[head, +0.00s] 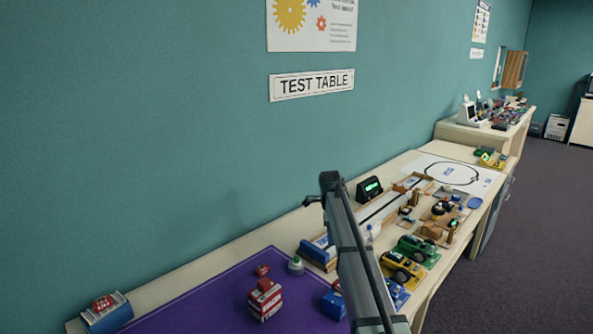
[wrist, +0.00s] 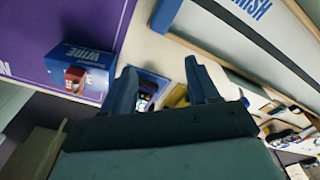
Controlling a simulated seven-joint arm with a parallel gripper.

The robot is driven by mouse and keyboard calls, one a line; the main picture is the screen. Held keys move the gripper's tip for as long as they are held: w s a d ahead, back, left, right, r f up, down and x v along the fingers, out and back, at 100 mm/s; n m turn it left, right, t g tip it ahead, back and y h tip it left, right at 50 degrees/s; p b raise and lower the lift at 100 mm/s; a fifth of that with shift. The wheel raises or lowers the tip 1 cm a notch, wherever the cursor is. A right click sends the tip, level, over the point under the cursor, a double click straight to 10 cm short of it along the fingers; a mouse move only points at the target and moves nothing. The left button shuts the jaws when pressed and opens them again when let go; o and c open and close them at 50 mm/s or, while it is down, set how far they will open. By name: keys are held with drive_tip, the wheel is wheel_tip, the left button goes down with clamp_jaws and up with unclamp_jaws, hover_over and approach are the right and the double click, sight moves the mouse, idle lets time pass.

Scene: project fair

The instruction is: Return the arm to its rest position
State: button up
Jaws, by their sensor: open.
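My gripper (wrist: 162,76) shows in the wrist view with its two dark fingers spread apart. No object is held between them. Past the fingers lie pale tabletop, a blue tray (wrist: 154,82) with small parts in it and a bit of a yellow tray (wrist: 177,97). In the head view my arm rises from the bottom edge over the table to a bend near the middle. The fingers cannot be made out clearly there.
A purple mat (head: 190,297) holds a red-and-white box (head: 264,301) and a blue box (head: 334,305). A blue WIRE box (wrist: 80,68) stands left of the fingers. Green (head: 416,248) and yellow (head: 402,268) model cars and a black display (head: 369,189) stand right of my arm. The wall is behind.

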drive_tip(key=s+d+f+m+g+h, duration=0.1)
drive_tip(key=s+d+f+m, duration=0.15)
drive_tip(key=d, duration=0.95)
drive_tip(key=s+d+f+m, duration=0.1)
drive_tip(key=s+d, duration=0.3)
drive_tip(key=d, duration=0.8)
drive_tip(key=s+d+f+m+g+h, duration=0.1)
drive_tip(key=s+d, duration=0.3)
drive_tip(key=d, duration=0.8)
drive_tip(key=s+d+f+n+y, duration=0.1)
drive_tip(key=s+d+f+n, duration=0.1)
drive_tip(key=s+f, duration=0.65)
drive_tip(key=s+d+f+n, duration=0.1)
drive_tip(key=s+f, duration=0.4)
drive_tip(key=f, duration=0.6)
drive_tip(key=s+a+f+n+g+y, duration=0.1)
drive_tip(key=s+a+f+n+y, duration=0.1)
drive_tip(key=s+a+f+n, duration=1.25)
drive_tip(key=s+a+f+n+g, duration=0.1)
drive_tip(key=s+a+f+n, duration=0.2)
drive_tip(key=s+a, duration=0.7)
drive_tip(key=s+a+f+n+g, duration=0.2)
drive_tip(key=s+a+f, duration=0.4)
drive_tip(key=s, duration=1)
drive_tip(key=a+n, duration=0.1)
drive_tip(key=a, duration=0.2)
drive_tip(key=shift+s+a+f, duration=0.25)
drive_tip(key=shift+s+a, duration=0.15)
